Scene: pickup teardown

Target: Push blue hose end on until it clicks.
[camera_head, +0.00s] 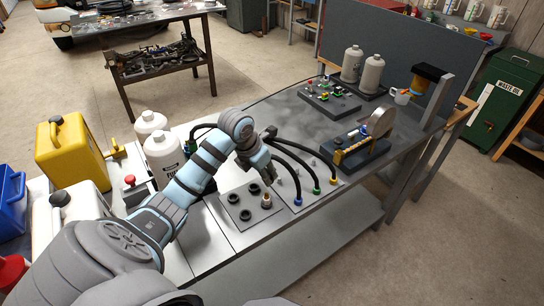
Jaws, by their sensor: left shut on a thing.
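The blue hose end (298,201) is at the lower end of a black hose, low over the grey plate at the table's front. Whether it is seated cannot be told. My right gripper is not in view.
A dark fixture with a grey disc (382,121) stands to the right. White bottles (163,157) stand left, beside my arm. The front right tabletop is clear.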

